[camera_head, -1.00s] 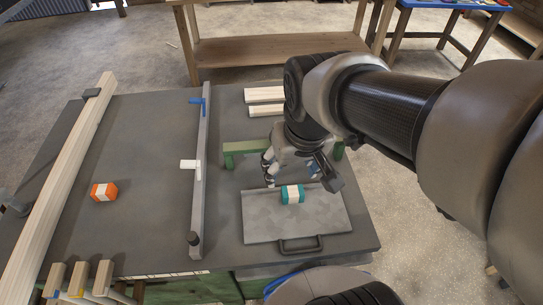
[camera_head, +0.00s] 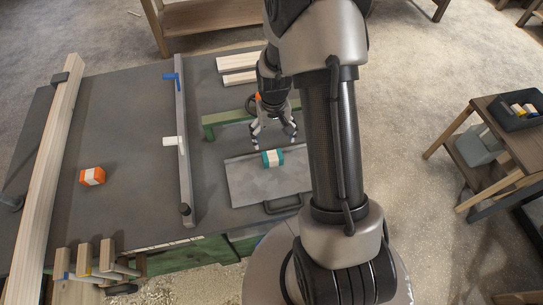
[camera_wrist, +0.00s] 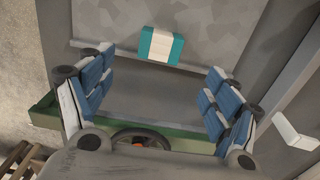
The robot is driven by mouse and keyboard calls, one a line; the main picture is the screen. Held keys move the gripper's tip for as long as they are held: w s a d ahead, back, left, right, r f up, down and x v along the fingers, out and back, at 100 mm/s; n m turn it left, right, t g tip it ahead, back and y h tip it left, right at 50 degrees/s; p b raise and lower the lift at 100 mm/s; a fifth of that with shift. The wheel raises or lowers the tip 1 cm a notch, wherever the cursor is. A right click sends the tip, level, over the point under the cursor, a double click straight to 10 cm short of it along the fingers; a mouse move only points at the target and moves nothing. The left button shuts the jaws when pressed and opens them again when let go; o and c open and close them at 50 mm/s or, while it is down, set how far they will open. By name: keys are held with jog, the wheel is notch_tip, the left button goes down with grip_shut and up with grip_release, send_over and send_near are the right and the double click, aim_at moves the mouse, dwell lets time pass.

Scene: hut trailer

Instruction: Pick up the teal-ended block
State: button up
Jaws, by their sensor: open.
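The teal-ended block (camera_head: 272,159), with a cream middle band, lies on a grey tray (camera_head: 240,187) with a dark handle at its front. My gripper (camera_head: 275,141) is open and empty, pointing down just behind the block in the head view. In the wrist view, the block (camera_wrist: 161,46) shows whole on the tray (camera_wrist: 215,25), at upper middle. The blue-padded fingers of my gripper (camera_wrist: 158,82) stand wide apart to either side, below the block in the picture. No finger visibly touches it.
A green low beam (camera_head: 228,117) stands close behind the tray. A grey rail with a white clamp (camera_head: 172,141) runs left of it. An orange-ended block (camera_head: 92,177) lies farther left beside a long timber (camera_head: 48,150). Two pale boards (camera_head: 238,62) lie at the back.

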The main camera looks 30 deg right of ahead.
aim_at(273, 156)
jog(key=f+b, duration=0.3)
jog(key=f, duration=1)
jog(key=shift+w, duration=0.2)
jog(key=c, duration=1.1)
jog(key=shift+r, duration=0.15)
jog(key=shift+c, duration=0.2)
